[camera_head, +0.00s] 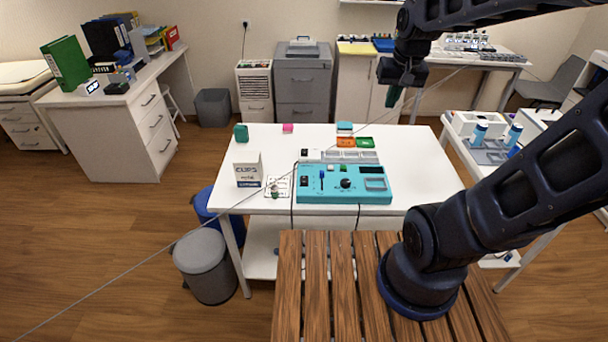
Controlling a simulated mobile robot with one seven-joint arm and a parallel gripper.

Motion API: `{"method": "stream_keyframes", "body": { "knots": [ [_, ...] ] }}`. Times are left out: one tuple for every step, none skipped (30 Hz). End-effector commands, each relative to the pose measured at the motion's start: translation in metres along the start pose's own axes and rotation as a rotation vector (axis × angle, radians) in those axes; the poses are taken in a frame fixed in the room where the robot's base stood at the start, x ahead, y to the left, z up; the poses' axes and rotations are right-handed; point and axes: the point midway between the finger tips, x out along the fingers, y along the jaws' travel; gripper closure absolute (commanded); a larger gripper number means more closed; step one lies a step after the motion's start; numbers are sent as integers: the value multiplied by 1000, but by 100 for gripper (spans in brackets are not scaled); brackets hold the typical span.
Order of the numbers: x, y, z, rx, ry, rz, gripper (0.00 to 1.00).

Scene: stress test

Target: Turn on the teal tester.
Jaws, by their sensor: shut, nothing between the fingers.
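The teal tester (333,195) lies on the white table in the middle of the head view. Its top face carries a black switch at the left, a blue lever-like part (322,181), a round black knob (346,183), a small green part and a grey framed window (375,184) at the right. The switch positions are too small to read. My gripper (391,97) hangs in the air above and to the right of the tester, beyond the table's far right part in the picture. It is shut, with nothing held, and apart from the tester.
A white CLIPS box (248,174) stands left of the tester. A teal item (241,133) and a pink block (288,128) sit farther back. The table's right side (425,160) is clear. A thin cable crosses the view.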

Motion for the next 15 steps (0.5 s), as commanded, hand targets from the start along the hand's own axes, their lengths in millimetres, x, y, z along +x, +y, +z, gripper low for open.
{"method": "stream_keyframes", "body": {
  "knots": [
    [6, -7, -5, -4, -18, -3, 100],
    [10, -12, -8, -4, -27, -4, 100],
    [14, -17, -11, -3, -38, -6, 100],
    [18, -22, -14, -2, -47, -8, 100],
    [21, -26, -16, -3, -56, -9, 100],
    [26, -32, -19, -1, -68, -10, 100],
    [30, -36, -22, -1, -77, -11, 100],
    [34, -41, -24, -1, -86, -11, 100],
    [39, -47, -27, 0, -97, -12, 100],
    [43, -52, -29, 0, -106, -12, 100],
    [47, -56, -30, -1, -116, -12, 100],
    [52, -62, -32, 0, -128, -11, 100],
    [56, -67, -34, 1, -137, -10, 100],
    [60, -72, -36, 0, -145, -10, 100],
    [66, -79, -38, 0, -157, -9, 100]
  ]
}}
